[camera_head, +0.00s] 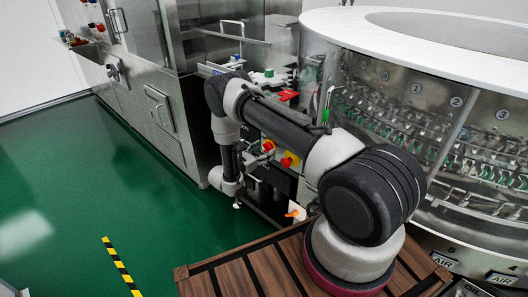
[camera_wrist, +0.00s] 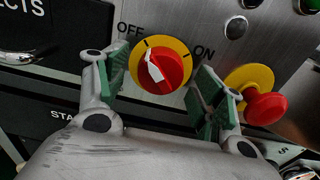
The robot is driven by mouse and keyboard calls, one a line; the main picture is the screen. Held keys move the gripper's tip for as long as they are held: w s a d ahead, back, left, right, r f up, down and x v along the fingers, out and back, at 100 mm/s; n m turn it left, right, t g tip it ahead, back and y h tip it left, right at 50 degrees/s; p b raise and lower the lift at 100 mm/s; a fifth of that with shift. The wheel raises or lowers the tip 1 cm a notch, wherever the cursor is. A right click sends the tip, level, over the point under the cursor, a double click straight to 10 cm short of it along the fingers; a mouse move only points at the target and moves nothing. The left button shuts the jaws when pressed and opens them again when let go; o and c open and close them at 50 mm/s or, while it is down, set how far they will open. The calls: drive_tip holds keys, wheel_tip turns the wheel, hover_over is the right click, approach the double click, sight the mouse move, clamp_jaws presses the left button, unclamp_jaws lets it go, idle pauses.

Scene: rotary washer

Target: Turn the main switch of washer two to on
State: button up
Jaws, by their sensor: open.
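In the wrist view, the main switch (camera_wrist: 160,70) is a red round knob with a white pointer on a yellow plate. The pointer is tilted up and left, toward the OFF label (camera_wrist: 130,29); the ON label (camera_wrist: 204,52) is at the right. My gripper (camera_wrist: 156,76) is open, with one green-padded finger at each side of the knob. The fingers look apart from the knob; how near they are in depth is hard to tell. Nothing is held.
A red mushroom button (camera_wrist: 265,107) on a yellow base sits close right of my right finger. Black and green buttons are above it. In the head view, the large round washer (camera_head: 430,95) fills the right, and green floor (camera_head: 125,190) is clear at left.

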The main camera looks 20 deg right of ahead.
drive_tip(key=shift+d, duration=0.15)
drive_tip(key=c, duration=1)
drive_tip(key=shift+c, duration=0.2)
drive_tip(key=shift+m, duration=0.3)
drive_tip(key=m, duration=1.2)
drive_tip(key=shift+m, duration=0.3)
drive_tip(key=m, duration=0.4)
drive_tip(key=shift+m, duration=0.3)
